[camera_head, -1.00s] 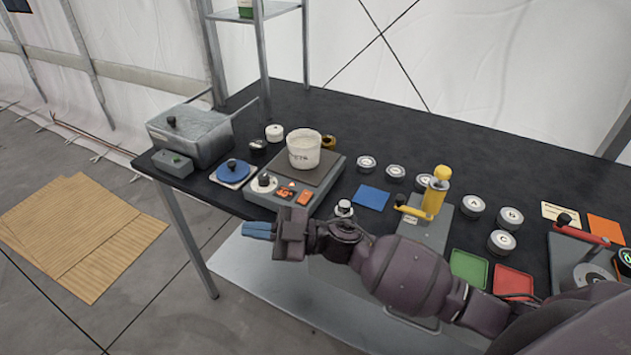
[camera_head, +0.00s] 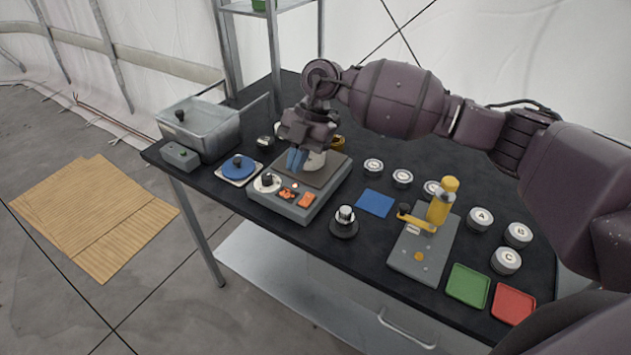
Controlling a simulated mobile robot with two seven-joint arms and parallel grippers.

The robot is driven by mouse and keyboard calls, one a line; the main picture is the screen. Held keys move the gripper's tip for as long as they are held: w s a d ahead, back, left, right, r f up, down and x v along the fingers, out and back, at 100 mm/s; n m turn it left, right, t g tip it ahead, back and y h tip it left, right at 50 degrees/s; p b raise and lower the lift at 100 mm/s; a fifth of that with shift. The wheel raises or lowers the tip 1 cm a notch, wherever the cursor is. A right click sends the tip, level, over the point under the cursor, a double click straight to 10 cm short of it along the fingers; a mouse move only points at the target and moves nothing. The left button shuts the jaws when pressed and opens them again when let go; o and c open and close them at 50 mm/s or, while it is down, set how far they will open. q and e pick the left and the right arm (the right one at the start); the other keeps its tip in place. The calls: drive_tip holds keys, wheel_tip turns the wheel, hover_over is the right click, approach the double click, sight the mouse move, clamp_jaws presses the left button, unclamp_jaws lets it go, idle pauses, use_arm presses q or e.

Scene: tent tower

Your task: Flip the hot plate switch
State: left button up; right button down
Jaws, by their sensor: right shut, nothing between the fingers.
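The hot plate (camera_head: 331,189) is a grey box with a dark top plate near the left of the black table. Its sloped front has a knob on a white dial (camera_head: 267,181), a small orange-marked part (camera_head: 288,193) and an orange rocker-like switch (camera_head: 307,200). A white beaker (camera_head: 317,160) stands on the top plate, mostly hidden behind my right gripper. My right gripper (camera_head: 296,159) points down with its blue fingertips shut and empty, above the hot plate and behind the switch in the picture. I cannot tell whether it touches anything. My left gripper is not in view.
A blue round device (camera_head: 238,167) and a grey metal basin (camera_head: 205,130) lie to the left. A small black-based knob (camera_head: 344,220), a blue square (camera_head: 375,203) and a yellow-handled press (camera_head: 437,213) lie to the right. Several round canisters and green and red trays are beyond.

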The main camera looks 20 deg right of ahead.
sight(310, 198)
drive_tip(key=w+d+r+m+t+h, duration=0.1)
drive_tip(key=w+d+r+h, duration=0.2)
drive_tip(key=d, duration=0.2)
drive_tip(key=shift+r, duration=0.3)
drive_tip(key=shift+f, duration=0.1)
drive_tip(key=x, duration=1.2)
drive_tip(key=shift+w+d+f+p, duration=0.15)
drive_tip(key=shift+w+d+p, duration=0.05)
drive_tip(key=shift+d+p, duration=0.15)
drive_tip(key=shift+f, duration=0.75)
